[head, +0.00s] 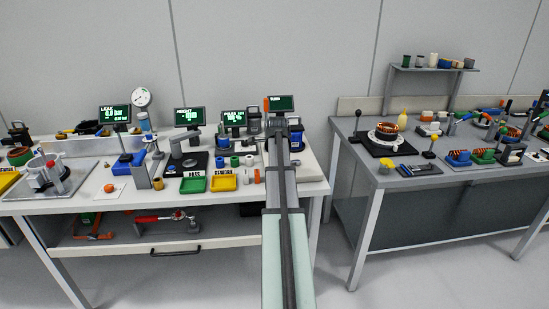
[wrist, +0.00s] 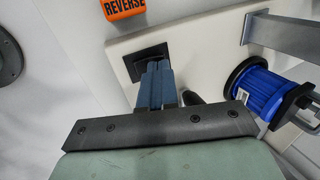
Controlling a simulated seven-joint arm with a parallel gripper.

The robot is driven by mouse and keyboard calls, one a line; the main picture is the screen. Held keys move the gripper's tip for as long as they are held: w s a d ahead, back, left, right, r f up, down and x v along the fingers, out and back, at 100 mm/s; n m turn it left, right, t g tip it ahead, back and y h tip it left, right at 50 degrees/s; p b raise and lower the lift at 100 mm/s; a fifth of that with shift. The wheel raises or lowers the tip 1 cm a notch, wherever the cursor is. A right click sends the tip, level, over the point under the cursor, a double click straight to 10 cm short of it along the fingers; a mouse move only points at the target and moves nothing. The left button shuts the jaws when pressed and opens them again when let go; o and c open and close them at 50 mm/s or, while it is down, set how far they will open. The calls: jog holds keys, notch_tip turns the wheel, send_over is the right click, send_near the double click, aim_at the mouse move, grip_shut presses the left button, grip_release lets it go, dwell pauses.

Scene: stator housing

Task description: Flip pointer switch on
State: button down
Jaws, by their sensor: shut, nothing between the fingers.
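In the wrist view, my gripper (wrist: 158,66) has its two blue-grey fingers together, with nothing seen between them. The fingertips lie over a black square plate (wrist: 150,53) on a white panel (wrist: 120,50). This may be the pointer switch's base; my fingers cover its middle, and I cannot tell whether they touch it. No pointer or its setting can be made out. A dark rounded part (wrist: 191,97) shows just right of the fingers. In the head view my arm reaches to the right end of the left bench, hiding what is at its tip.
An orange block marked REVERSE (wrist: 124,8) sits above the plate. A blue cylinder with black ends (wrist: 259,93) and a grey metal bar (wrist: 285,32) are close on the right. The white bench (head: 130,196) holds green (head: 193,185) and yellow (head: 223,183) trays and several displays.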

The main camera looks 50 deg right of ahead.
jog(key=shift+w+d+f, duration=0.1)
jog(key=shift+f, duration=0.2)
